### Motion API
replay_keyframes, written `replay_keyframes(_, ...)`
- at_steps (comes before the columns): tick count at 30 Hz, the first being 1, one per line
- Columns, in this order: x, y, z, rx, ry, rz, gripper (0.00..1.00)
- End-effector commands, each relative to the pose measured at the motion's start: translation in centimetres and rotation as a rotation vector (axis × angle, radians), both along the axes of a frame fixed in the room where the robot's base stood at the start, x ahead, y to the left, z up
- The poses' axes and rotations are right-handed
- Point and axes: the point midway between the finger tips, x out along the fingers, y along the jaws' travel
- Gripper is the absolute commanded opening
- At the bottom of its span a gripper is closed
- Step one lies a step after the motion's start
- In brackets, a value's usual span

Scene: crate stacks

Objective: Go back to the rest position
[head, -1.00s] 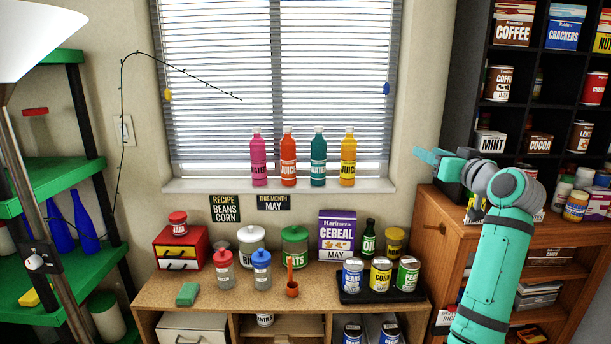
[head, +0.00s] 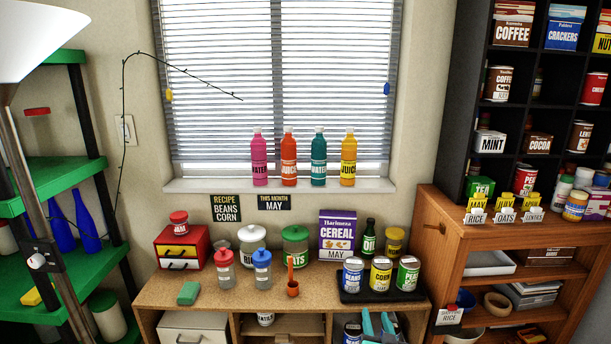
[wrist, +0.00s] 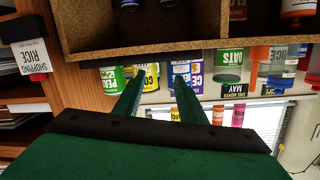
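My gripper (head: 377,322) shows only its teal fingertips at the bottom edge of the head view, in front of the lower right opening of the wooden cabinet (head: 330,326). In the wrist view my gripper (wrist: 160,84) has two dark green fingers set apart with nothing between them, so it is open and empty. The rest of my arm is out of the head view.
The wrist view is upside down, with the cabinet edge (wrist: 190,48) near the fingers. On the cabinet top stand the beans can (head: 352,275), corn can (head: 381,275) and peas can (head: 408,275) on a black tray (head: 382,297). A wooden shelf (head: 520,240) stands at right.

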Motion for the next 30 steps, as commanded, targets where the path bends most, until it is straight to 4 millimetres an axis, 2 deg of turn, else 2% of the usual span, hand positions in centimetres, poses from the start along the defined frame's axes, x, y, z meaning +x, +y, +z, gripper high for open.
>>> replay_keyframes(1, -1.6, 1.1, -2.2, 0.001, 0.014, -0.005, 0.37)
replay_keyframes(6, -6.6, 3.9, -7.3, -0.009, 0.034, -0.029, 0.37)
replay_keyframes(9, -9.9, 5.5, -9.8, -0.019, 0.046, -0.041, 0.37)
replay_keyframes(15, -16.8, 8.6, -13.7, -0.041, 0.067, -0.055, 0.37)
replay_keyframes(22, -25.2, 11.9, -16.1, -0.074, 0.086, -0.056, 0.37)
replay_keyframes(30, -35.0, 14.9, -16.4, -0.12, 0.099, -0.042, 0.37)
